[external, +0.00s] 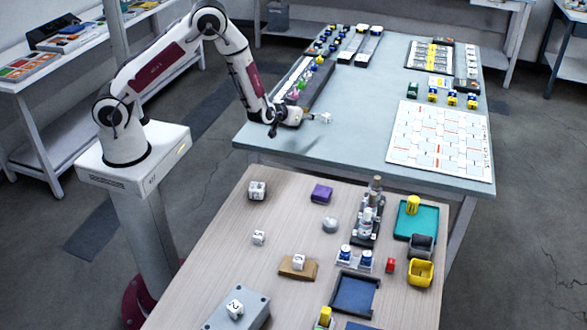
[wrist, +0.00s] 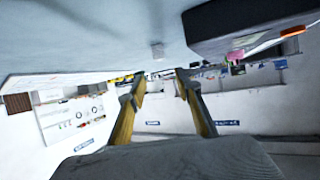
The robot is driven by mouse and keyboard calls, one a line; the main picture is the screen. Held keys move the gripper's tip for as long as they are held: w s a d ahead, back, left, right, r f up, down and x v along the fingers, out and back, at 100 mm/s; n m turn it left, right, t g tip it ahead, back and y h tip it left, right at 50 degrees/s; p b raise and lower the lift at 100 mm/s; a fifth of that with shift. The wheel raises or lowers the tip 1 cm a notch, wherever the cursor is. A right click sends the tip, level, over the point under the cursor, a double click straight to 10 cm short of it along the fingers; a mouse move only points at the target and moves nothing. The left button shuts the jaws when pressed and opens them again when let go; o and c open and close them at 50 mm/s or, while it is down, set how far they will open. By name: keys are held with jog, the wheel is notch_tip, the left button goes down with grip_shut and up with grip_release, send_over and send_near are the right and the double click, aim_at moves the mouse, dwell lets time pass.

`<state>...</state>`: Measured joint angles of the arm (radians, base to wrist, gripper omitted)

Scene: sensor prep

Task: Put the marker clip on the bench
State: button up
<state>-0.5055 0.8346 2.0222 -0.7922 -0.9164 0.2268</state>
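My gripper (external: 303,118) is low over the near left part of the blue-grey bench (external: 360,112). Its two fingers are apart in the wrist view (wrist: 159,76), with nothing between them. A small white block (external: 326,118) with dark marks is on the bench just beyond the fingers; a small pale block also shows past the fingertips in the wrist view (wrist: 157,50). I cannot tell for sure which thing is the marker clip, or whether this white block is it.
A long dark rack (external: 303,82) with coloured pieces stands beside my gripper. A white grid board (external: 438,140) lies on the right of the bench. The nearer wooden table (external: 215,245) holds similar white blocks, bottles and trays. The bench's middle is clear.

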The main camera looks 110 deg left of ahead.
jog(key=shift+d+r, duration=0.1)
jog(key=w+d+r+m+t+h, duration=0.2)
jog(key=w+d+r+h, duration=0.1)
jog(key=d+r, duration=0.6)
jog(key=w+d+r+m+t+h, duration=0.35)
jog(key=d+r, duration=0.35)
jog(key=d, duration=0.5)
jog(key=s+d+r+m+h, duration=0.1)
jog(key=s+d+r, duration=0.15)
jog(key=d, duration=0.25)
jog(key=s+d+r+m+g+h, duration=0.1)
jog(key=s+d+r+h, duration=0.15)
jog(key=d, duration=0.25)
jog(key=s+d+r+m+h, duration=0.1)
jog(key=s+d+r, duration=0.1)
jog(key=s+d, duration=0.15)
jog(key=s+d+m+g, duration=0.2)
jog(key=s+d, duration=0.2)
jog(key=s, duration=0.8)
jog(key=s+d+r+m+g+h, duration=0.1)
jog(key=s+d+m, duration=0.2)
jog(key=s, duration=0.9)
jog(key=shift+d+r+g, duration=0.25)
jog(key=shift+d+g, duration=0.1)
jog(key=shift+d, duration=0.8)
